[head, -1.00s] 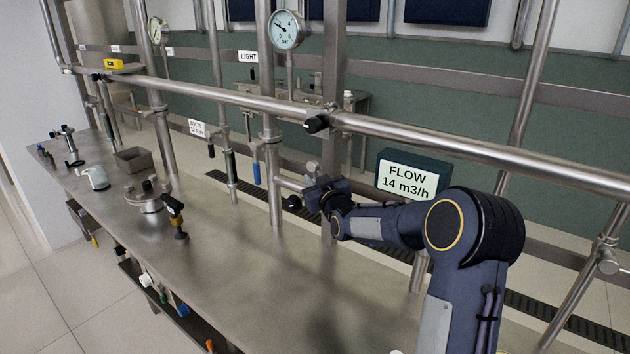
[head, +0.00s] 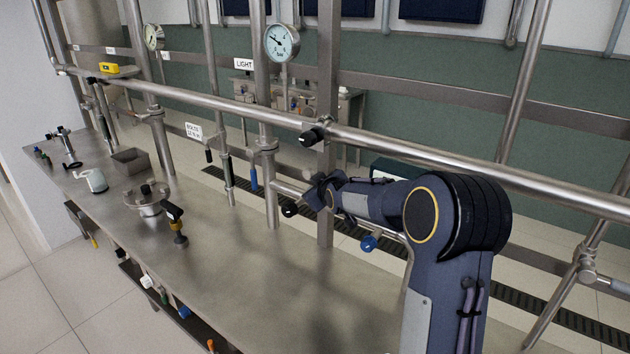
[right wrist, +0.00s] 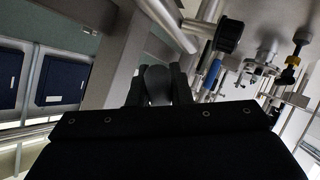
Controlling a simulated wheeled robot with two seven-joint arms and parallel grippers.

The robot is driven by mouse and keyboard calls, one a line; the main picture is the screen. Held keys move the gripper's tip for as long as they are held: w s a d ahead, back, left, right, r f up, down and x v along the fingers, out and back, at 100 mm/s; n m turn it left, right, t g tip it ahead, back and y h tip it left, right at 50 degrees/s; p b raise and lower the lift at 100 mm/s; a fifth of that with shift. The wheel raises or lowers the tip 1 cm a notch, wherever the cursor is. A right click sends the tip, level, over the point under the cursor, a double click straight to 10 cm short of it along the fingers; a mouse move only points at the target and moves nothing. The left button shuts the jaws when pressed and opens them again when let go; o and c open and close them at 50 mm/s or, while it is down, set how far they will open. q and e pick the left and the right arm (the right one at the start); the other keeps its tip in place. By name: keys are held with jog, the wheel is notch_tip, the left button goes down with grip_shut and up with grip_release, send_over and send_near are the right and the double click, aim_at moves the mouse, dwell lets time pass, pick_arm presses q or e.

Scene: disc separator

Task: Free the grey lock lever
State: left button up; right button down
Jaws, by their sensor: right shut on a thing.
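The grey lock lever's rounded end (right wrist: 157,88) shows between the two dark fingers of my right gripper (right wrist: 158,80) in the right wrist view. The fingers are shut on it from both sides. In the head view my right gripper (head: 314,190) is at the short side pipe by the upright post. There the lever is hidden behind the gripper and wrist. A black round knob (head: 289,210) is on the pipe just left of the gripper; in the right wrist view it is at the upper right (right wrist: 230,36). My left gripper is not in view.
A long horizontal pipe (head: 450,155) runs above my right arm. A blue-handled lever (head: 253,179) hangs left of the gripper, and a blue knob (head: 369,242) is below the forearm. The steel bench (head: 250,290) is largely clear in front. A capped fitting (head: 147,198) stands further left.

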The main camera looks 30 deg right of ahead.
jog(key=shift+s+r+g+p, duration=0.1)
jog(key=shift+r+g+p, duration=0.1)
jog(key=shift+g+p, duration=0.25)
jog(key=c, duration=1.3)
grip_release()
jog(key=shift+f, duration=0.1)
jog(key=shift+b+v, duration=0.35)
jog(key=shift+v, duration=3.6)
jog(key=shift+c, duration=0.3)
